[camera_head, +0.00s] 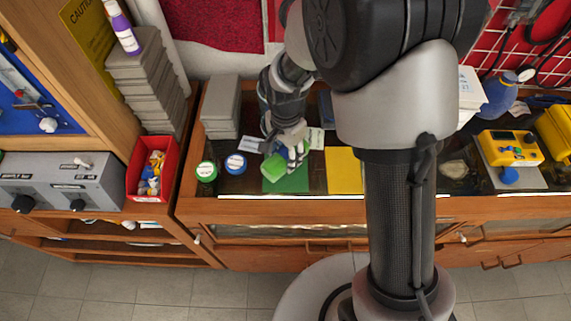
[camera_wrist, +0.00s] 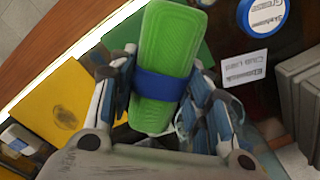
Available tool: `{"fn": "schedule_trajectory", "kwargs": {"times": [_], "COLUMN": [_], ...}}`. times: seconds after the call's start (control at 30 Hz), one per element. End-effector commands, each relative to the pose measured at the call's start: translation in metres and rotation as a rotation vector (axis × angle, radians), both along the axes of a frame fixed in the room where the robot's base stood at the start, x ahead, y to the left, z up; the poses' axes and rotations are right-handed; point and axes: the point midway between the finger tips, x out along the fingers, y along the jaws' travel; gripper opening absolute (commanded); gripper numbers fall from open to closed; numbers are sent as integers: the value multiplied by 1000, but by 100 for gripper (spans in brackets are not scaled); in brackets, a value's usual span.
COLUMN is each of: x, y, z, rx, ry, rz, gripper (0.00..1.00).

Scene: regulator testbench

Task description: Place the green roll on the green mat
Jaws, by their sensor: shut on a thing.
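The green roll (camera_head: 275,168) is held in my gripper (camera_head: 291,152), tilted over the green mat (camera_head: 291,184) on the bench. In the wrist view the green roll (camera_wrist: 172,40) has a blue band (camera_wrist: 162,86) around it, and the fingers of my gripper (camera_wrist: 163,80) close on it from both sides near that band. The green mat (camera_wrist: 115,32) shows behind the roll, partly hidden by it and the fingers. I cannot tell whether the roll touches the mat.
A yellow mat (camera_head: 344,170) lies right of the green one. Blue-labelled (camera_head: 235,163) and green-labelled (camera_head: 206,171) round containers stand to the left. Stacked grey blocks (camera_head: 221,104) and a red bin (camera_head: 151,170) are further left. The bench's front edge is close.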

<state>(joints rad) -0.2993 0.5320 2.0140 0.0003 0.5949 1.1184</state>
Motion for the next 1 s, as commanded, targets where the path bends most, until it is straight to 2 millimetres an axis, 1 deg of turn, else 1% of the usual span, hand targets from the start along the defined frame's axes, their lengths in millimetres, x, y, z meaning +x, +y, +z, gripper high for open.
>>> {"fn": "schedule_trajectory", "kwargs": {"times": [0.13, 0.33, 0.4, 0.6, 0.73, 0.77, 1.0], "x": [-1, -1, 0, 0, 0, 0, 0], "y": [0, 0, 0, 0, 0, 0, 0], "z": [-12, -43, -45, -43, -47, -47, -46], "rx": [-1, -1, 0, 0, 0, 0, 0], "ry": [2, 2, 0, 0, 0, 0, 0], "rz": [0, 0, 0, 0, 0, 0, 0], "gripper": [17, 17, 17, 17, 17, 46, 62]}}
